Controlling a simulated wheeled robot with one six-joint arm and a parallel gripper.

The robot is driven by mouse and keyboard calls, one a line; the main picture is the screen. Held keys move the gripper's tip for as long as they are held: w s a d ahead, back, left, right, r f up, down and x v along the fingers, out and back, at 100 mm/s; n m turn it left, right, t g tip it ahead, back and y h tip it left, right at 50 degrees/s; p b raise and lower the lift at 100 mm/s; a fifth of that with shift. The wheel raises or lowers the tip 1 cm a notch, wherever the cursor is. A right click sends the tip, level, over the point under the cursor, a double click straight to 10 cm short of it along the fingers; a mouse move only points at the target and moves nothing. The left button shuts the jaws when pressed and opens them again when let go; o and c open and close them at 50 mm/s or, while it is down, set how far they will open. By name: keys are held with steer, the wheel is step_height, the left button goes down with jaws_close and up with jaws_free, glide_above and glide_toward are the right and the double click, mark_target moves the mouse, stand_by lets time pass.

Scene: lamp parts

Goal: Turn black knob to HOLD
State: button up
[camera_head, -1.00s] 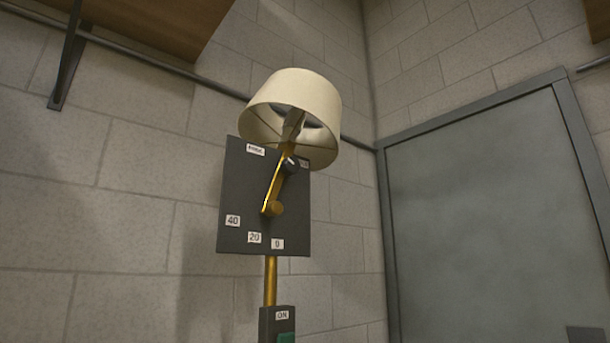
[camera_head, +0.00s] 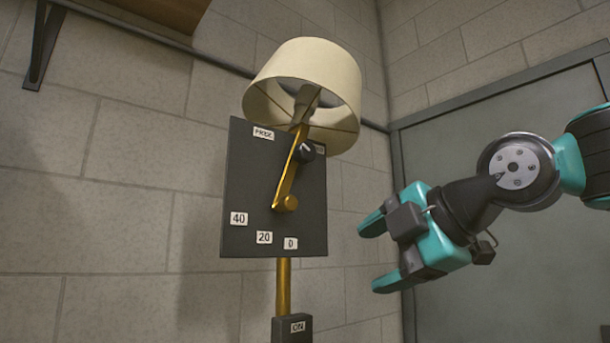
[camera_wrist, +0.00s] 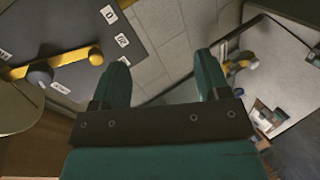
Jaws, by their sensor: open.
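The black knob (camera_head: 306,150) sits on the upper part of the brass lamp arm (camera_head: 287,178), in front of a dark square plate (camera_head: 250,195). A FREE label (camera_head: 263,133) is at the plate's top left. Another label (camera_head: 320,149), partly hidden behind the knob, is too small to read. The knob also shows at the left of the wrist view (camera_wrist: 40,73). My gripper (camera_head: 378,255) is open and empty, to the right of the plate and below the knob's height, apart from both. Its two fingers (camera_wrist: 162,63) show in the wrist view with nothing between them.
A cream lampshade (camera_head: 305,88) hangs just above the knob. A brass post (camera_head: 284,285) and a dark ON switch box (camera_head: 292,328) stand below the plate. A wall shelf (camera_head: 165,12) is at upper left. A grey door (camera_head: 490,130) is behind my arm.

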mark_target(310, 149)
step_height(310, 149, up, 18)
steer(key=d+r+n+t+y+p, duration=0.15)
steer(key=n+t, duration=0.25)
steer(key=n, duration=0.5)
steer(key=shift+y, duration=0.25)
steer(key=p+x, duration=0.4)
steer(key=x, duration=0.1)
steer(key=p+x, duration=0.4)
steer(key=x, duration=0.1)
steer(key=p+x, duration=0.4)
steer(key=x, duration=0.1)
steer(key=shift+w+a+f, duration=0.25)
steer(key=shift+a+f, duration=0.1)
steer(key=shift+w+a+f+p, duration=0.2)
steer(key=shift+w+a+p, duration=0.15)
steer(key=shift+w, duration=0.2)
steer(key=shift+m, duration=0.3)
steer(key=c, duration=0.9)
